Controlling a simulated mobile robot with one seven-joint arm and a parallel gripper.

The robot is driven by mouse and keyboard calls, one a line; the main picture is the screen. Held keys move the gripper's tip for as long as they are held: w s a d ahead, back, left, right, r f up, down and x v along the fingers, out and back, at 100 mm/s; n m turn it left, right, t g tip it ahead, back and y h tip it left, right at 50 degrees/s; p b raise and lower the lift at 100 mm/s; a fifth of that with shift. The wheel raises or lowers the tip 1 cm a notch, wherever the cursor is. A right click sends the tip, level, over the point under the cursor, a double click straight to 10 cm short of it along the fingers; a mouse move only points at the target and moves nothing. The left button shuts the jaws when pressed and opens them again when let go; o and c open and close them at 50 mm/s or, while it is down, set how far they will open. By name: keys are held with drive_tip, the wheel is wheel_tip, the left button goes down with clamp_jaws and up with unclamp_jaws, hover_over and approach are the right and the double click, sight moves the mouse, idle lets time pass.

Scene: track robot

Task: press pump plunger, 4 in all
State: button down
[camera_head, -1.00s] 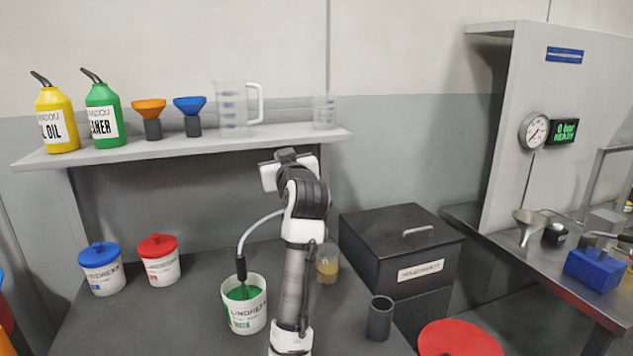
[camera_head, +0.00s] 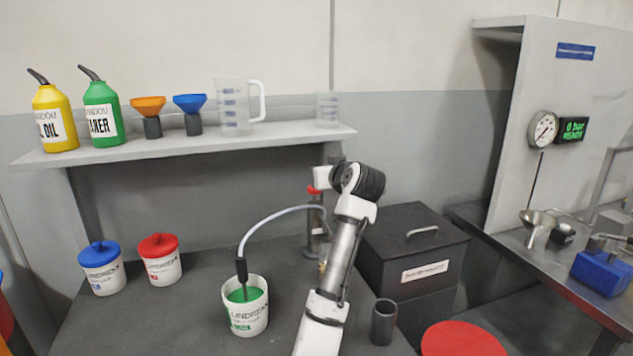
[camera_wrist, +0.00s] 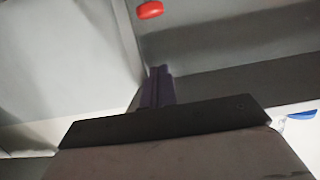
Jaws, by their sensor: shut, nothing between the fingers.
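The pump (camera_head: 315,225) stands upright at the back of the dark bench, with a red plunger knob (camera_head: 313,190) on top. Its pale hose (camera_head: 275,216) arcs left into an open white bucket (camera_head: 243,314) of green liquid. My arm stands in front and to the right of the pump. In the head view its white hand part is just above and right of the knob, and the fingertips cannot be made out. In the wrist view my gripper (camera_wrist: 157,88) is shut and empty. A red rounded thing (camera_wrist: 150,9), probably the knob, lies beyond the fingers, apart from them.
A shelf (camera_head: 200,146) with bottles, funnels and jugs runs above the bench. Blue-lidded (camera_head: 101,268) and red-lidded (camera_head: 160,260) buckets stand left. A black box (camera_head: 415,245) and dark cup (camera_head: 384,321) are right. A gauge (camera_head: 542,129) hangs beside a green display (camera_head: 571,130) reading 0 bar.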

drive_tip(key=p, duration=0.3)
hover_over(316, 193)
drive_tip(key=shift+f, duration=0.85)
wheel_tip(316, 193, down, 4)
drive_tip(key=shift+f+p, duration=0.1)
drive_tip(key=shift+p, duration=0.55)
wheel_tip(316, 193, down, 3)
drive_tip(key=b, duration=0.2)
drive_tip(key=shift+s+f+b, duration=0.1)
drive_tip(key=shift+f+b, duration=0.05)
drive_tip(key=shift+b, duration=0.15)
